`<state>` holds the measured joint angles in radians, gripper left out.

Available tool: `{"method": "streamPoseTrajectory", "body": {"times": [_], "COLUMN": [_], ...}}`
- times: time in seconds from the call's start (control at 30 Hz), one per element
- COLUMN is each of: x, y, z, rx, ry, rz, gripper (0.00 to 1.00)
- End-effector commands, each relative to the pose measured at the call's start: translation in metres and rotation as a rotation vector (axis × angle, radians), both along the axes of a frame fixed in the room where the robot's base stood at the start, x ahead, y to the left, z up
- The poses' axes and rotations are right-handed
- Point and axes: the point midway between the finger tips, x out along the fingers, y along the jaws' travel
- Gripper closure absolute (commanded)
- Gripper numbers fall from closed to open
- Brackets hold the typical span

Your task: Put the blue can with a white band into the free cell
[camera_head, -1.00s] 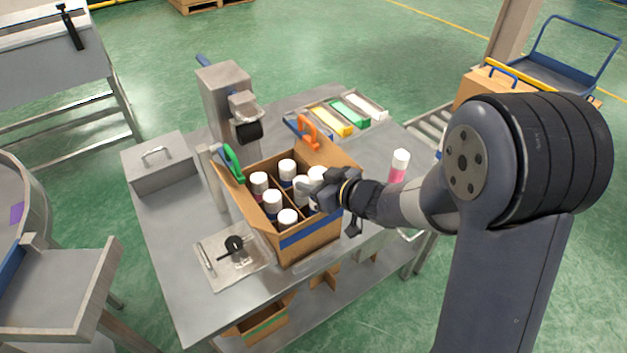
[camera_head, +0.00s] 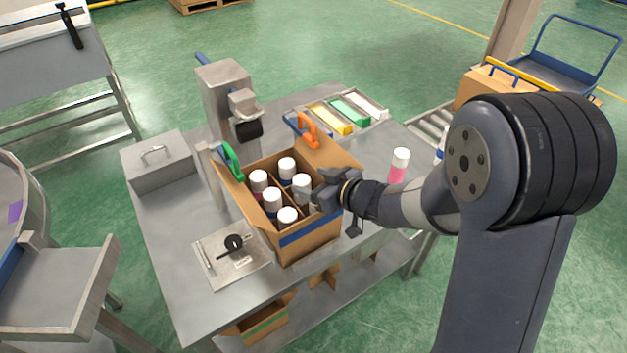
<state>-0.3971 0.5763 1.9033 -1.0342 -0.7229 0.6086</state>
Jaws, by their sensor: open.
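The open cardboard box (camera_head: 308,243) on the table holds several white-capped cans in divided cells. One capped can (camera_head: 301,185) stands in the cell just left of my gripper; its body is mostly hidden, so I cannot confirm a blue body with a white band. My gripper (camera_head: 320,194) is open at the box's right side, its fingers close to that can; I cannot tell whether they touch. Another can (camera_head: 440,150), white and blue, shows partly behind my arm at the table's right. Cell floors are hidden.
A pink can with a white cap (camera_head: 399,166) stands right of the box. The crimping press (camera_head: 225,100) stands behind left, with a green handle (camera_head: 231,162) and orange handle (camera_head: 308,130) near the box.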

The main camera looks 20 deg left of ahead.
Motion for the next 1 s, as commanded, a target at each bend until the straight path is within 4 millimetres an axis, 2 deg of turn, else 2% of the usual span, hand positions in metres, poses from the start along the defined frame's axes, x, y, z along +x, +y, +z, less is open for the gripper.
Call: {"method": "streamPoseTrajectory", "body": {"times": [0.17, 0.4, 0.57, 0.73, 1.0], "x": [-0.009, -0.031, -0.042, -0.047, -0.047], "y": [-0.019, -0.058, -0.077, -0.085, -0.085], "z": [0.010, 0.029, 0.038, 0.041, 0.041], "rx": [0.000, 0.002, 0.001, 0.000, 0.001], "ry": [-0.002, -0.003, -0.002, -0.001, -0.001], "rz": [-0.004, -0.006, -0.004, -0.002, -0.001], "gripper": [0.35, 0.35, 0.35, 0.35, 0.35]}}
